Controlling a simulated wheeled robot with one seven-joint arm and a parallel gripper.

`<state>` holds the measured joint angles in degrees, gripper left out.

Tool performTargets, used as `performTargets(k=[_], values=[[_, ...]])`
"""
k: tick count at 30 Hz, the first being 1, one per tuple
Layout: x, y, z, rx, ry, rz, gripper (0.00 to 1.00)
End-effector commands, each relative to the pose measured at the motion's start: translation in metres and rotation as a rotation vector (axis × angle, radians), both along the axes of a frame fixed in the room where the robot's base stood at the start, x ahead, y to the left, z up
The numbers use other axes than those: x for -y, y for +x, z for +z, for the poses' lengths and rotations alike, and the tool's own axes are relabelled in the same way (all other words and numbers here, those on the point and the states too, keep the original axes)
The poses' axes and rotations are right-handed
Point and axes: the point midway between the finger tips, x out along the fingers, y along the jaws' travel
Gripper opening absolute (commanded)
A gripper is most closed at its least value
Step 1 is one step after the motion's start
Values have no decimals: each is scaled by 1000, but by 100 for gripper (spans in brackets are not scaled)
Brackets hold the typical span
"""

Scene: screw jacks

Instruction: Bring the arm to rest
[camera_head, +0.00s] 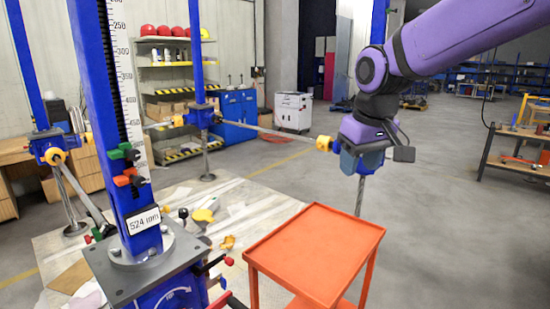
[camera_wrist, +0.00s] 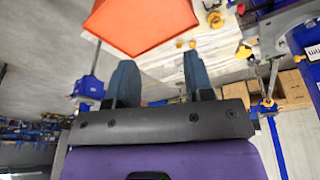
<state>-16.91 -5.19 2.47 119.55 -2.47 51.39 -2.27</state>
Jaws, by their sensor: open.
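My purple arm reaches in from the upper right in the head view, and its wrist hangs over the area behind the orange cart. My gripper (camera_wrist: 157,62) shows in the wrist view with two dark blue-grey fingers spread apart and nothing between them. In the head view the fingers are hard to tell from a blue screw jack (camera_head: 362,163) with a yellow coupling (camera_head: 323,143) at the same spot. I cannot tell whether they touch.
An orange cart (camera_head: 316,250) with a bare top stands below the wrist; it also shows in the wrist view (camera_wrist: 140,24). A blue column (camera_head: 108,110) with a scale and a "524 mm" label stands at left. A shaft (camera_head: 265,133) links jacks.

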Motion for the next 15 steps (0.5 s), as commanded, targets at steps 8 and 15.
performTargets(k=[8,15], values=[[68,-76,24,75,35,-145,48],[110,-145,23,136,66,-265,48]])
